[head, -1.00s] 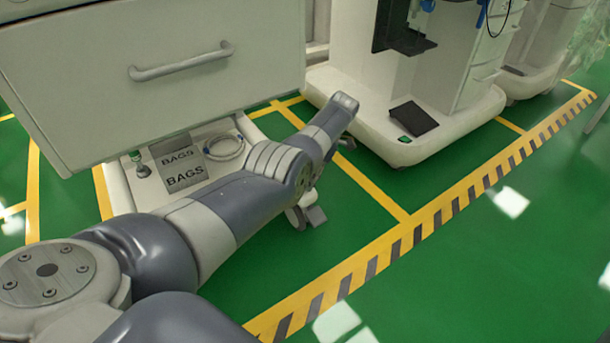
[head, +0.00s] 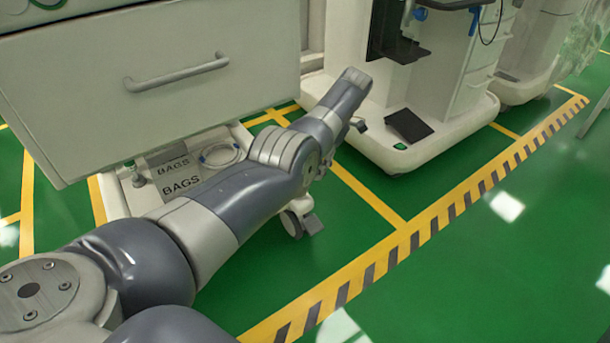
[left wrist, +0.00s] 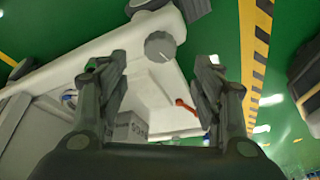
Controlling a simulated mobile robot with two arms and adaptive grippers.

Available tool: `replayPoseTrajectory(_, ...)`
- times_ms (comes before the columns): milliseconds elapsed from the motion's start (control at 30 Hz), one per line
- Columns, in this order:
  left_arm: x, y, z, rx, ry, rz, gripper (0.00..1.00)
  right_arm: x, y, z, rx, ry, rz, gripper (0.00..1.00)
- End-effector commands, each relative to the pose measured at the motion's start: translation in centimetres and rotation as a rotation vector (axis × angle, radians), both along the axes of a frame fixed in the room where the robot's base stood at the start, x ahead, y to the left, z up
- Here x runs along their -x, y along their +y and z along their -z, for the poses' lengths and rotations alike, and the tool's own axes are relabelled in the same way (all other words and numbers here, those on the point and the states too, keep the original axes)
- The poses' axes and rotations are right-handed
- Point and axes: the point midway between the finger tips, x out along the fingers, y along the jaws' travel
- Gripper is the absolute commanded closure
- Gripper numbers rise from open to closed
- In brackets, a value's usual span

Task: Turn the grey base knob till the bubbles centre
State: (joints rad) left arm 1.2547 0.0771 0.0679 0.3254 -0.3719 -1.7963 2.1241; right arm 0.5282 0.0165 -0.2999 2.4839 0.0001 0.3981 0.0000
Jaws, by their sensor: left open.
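The grey base knob (left wrist: 160,46) shows in the left wrist view as a round grey disc with a pale line across it. It sits on the corner of a white cart base (left wrist: 120,45). My left gripper (left wrist: 158,72) is open, its two dark fingers apart on either side of the picture. The knob appears beyond and between the fingertips, with no contact visible. In the head view my left arm reaches over the base and the gripper cannot be made out. The bubbles cannot be made out in either view. My right gripper is not in view.
A large cart drawer with a grey handle (head: 177,74) overhangs the base in the head view. Boxes marked BAGS (head: 181,186) and a coiled hose (head: 221,154) lie below it. A caster (head: 298,218) stands on green floor. A red lever (left wrist: 187,106) shows in the wrist view.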

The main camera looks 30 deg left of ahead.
Motion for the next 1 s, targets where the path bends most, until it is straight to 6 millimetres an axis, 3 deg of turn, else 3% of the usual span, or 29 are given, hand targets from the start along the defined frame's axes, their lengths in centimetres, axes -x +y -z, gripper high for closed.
replayPoseTrajectory(100,-0.4,-0.5,-1.6,0.001,0.001,0.0,0.4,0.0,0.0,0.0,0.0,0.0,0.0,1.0)
replayPoseTrajectory(333,-0.7,-0.9,-2.8,0.0,0.001,-0.001,0.4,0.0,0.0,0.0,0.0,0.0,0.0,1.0)
replayPoseTrajectory(867,-0.8,-0.9,-2.8,0.0,-0.002,0.002,0.4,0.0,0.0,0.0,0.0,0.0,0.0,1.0)
replayPoseTrajectory(1000,-2.4,-0.5,-1.8,0.002,-0.066,0.081,0.4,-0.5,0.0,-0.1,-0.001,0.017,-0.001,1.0)
